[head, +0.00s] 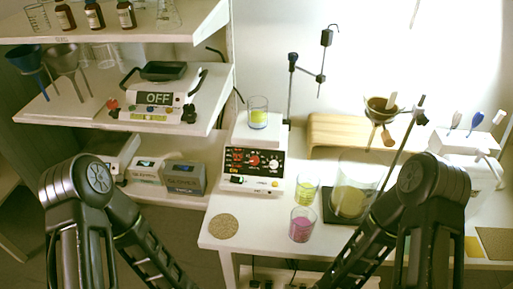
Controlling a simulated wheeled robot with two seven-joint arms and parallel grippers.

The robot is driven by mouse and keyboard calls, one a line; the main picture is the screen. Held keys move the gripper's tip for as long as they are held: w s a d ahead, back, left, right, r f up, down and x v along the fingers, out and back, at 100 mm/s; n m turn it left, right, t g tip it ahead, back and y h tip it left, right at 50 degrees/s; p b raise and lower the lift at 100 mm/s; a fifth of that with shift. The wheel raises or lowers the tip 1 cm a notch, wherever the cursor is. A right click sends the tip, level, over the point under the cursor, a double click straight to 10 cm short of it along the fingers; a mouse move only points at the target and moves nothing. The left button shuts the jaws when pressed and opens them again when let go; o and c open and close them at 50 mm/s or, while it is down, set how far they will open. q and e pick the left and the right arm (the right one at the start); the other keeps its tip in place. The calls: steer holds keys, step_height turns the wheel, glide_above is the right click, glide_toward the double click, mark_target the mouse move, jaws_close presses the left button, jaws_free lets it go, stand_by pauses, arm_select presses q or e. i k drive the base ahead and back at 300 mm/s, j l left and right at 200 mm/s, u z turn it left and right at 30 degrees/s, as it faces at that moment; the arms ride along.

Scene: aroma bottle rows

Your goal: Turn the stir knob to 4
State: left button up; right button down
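A white hot plate stirrer (243,192) stands on the table's left part, with a black front panel. The panel carries a red display and a red knob (254,160), with another small dial (273,162) to its right. The markings are too small to read, so I cannot tell which is the stir knob or its setting. A beaker with yellow-green liquid (257,114) stands on top of the stirrer. My arms show at the lower left and lower right, apart from the stirrer. Neither gripper's fingertips can be made out in the head view.
A beaker of pink liquid (302,225), a small yellow beaker (306,188) and a large beaker (352,190) stand right of the stirrer. A cork mat (224,227) lies in front of it. A device reading OFF (158,98) is on the left shelf.

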mark_target(274, 164)
steer(key=k+l+z, duration=0.15)
steer(key=l+z, duration=0.15)
steer(key=k+l+z, duration=0.1)
steer(key=l+z, duration=0.5)
steer(key=k+l, duration=0.05)
steer(key=l, duration=0.05)
